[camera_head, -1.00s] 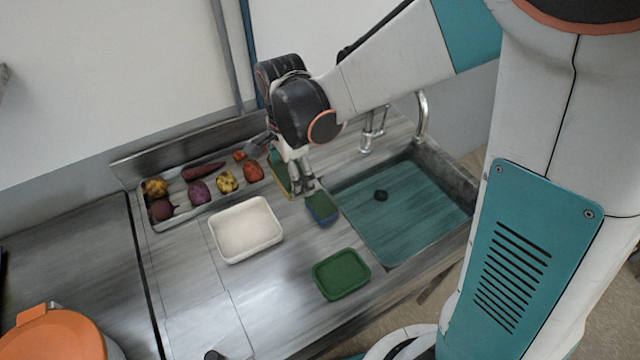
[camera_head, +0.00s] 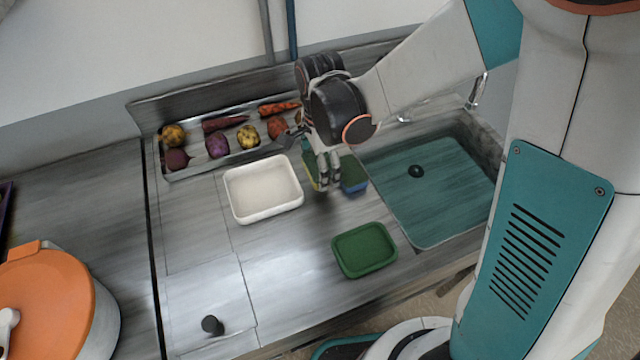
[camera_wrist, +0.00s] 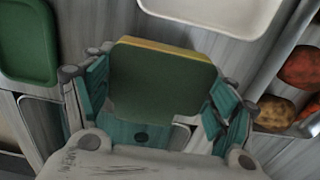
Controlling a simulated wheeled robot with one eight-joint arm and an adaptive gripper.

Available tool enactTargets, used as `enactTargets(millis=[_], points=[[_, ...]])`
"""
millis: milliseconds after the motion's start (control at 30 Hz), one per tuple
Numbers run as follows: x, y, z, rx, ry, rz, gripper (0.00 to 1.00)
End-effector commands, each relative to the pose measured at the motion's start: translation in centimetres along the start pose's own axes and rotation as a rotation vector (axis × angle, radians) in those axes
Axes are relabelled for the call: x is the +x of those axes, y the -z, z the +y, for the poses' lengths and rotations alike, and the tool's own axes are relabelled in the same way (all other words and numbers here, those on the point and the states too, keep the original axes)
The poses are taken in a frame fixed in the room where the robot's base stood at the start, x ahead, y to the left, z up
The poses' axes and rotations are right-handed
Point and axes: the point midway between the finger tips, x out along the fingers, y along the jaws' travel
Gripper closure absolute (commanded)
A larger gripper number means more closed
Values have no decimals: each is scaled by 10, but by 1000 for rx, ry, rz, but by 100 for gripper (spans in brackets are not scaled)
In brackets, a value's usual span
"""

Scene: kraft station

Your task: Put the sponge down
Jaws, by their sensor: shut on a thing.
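A green sponge with a yellow layer (camera_head: 310,166) is held in my gripper (camera_head: 329,176). In the wrist view the sponge (camera_wrist: 160,80) fills the space between the two teal-padded fingers, its broad green face toward the camera. In the head view the fingers partly cover it. It is over the counter, to the right of the white tray; I cannot tell whether its lower edge touches the surface. A second sponge, green and blue (camera_head: 354,174), lies on the counter just right of my fingers, beside the sink.
A white tray (camera_head: 233,206) stands to the left and a green tray (camera_head: 364,250) nearer the front. The teal sink (camera_head: 435,195) is to the right. A metal tray (camera_head: 187,174) of several vegetables is at the back left.

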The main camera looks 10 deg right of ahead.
Motion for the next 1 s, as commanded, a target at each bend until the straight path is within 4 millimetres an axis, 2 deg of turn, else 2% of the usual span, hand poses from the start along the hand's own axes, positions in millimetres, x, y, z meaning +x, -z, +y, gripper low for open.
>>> enactTargets(millis=[33, 267, 533, 967, 1000], points=[[7, 0, 0, 0, 0, 0, 57], [17, 0, 0, 0, 0, 0, 57], [52, 0, 0, 0, 0, 0, 57], [56, 0, 0, 0, 0, 0, 57], [56, 0, 0, 0, 0, 0, 15]])
